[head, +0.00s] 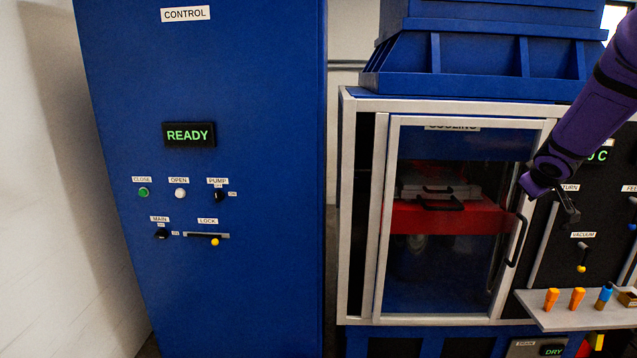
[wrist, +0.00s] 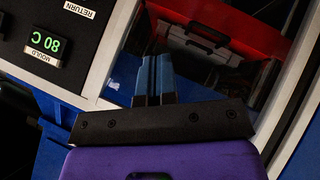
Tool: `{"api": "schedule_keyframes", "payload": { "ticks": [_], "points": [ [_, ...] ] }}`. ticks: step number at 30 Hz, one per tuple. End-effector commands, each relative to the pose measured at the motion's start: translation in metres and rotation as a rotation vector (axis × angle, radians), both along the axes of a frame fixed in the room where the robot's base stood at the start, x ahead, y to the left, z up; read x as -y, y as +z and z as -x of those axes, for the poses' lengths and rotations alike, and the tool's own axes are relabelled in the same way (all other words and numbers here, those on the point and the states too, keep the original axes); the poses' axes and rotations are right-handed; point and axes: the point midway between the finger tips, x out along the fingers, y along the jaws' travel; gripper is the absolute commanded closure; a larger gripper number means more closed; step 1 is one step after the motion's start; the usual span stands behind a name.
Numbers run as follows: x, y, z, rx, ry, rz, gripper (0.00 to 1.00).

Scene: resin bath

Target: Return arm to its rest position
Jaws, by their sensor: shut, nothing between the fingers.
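My purple arm reaches in from the upper right in the head view, and my gripper (head: 572,217) points down in front of the black panel, just right of the glass door's handle. In the wrist view my gripper (wrist: 154,72) has its two blue-grey fingers together, with nothing between them. Behind the fingers are the glass door and the red box inside. I cannot tell from the pictures how close the fingers are to the door handle (head: 518,242).
The glass door (head: 440,280) is closed over a red box (head: 420,216). A shelf (head: 590,314) with orange and blue-topped items juts out below my gripper. The blue control cabinet (head: 250,120) stands at left, its display (head: 188,135) reading READY. A panel display (wrist: 46,42) reads 80 C.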

Motion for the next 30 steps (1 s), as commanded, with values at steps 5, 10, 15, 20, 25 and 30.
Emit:
{"api": "schedule_keyframes", "payload": {
  "ticks": [5,10,15,20,25,30],
  "points": [
    [-0.045,0.046,0.039,0.025,-0.071,-0.039,1.0],
    [-0.088,0.075,0.082,0.024,-0.122,-0.097,1.0],
    [-0.131,0.093,0.132,0.005,-0.152,-0.174,1.0],
    [-0.172,0.1,0.182,-0.027,-0.16,-0.258,1.0],
    [-0.215,0.1,0.238,-0.076,-0.141,-0.353,1.0],
    [-0.254,0.093,0.292,-0.133,-0.101,-0.444,1.0]
  ]
}}
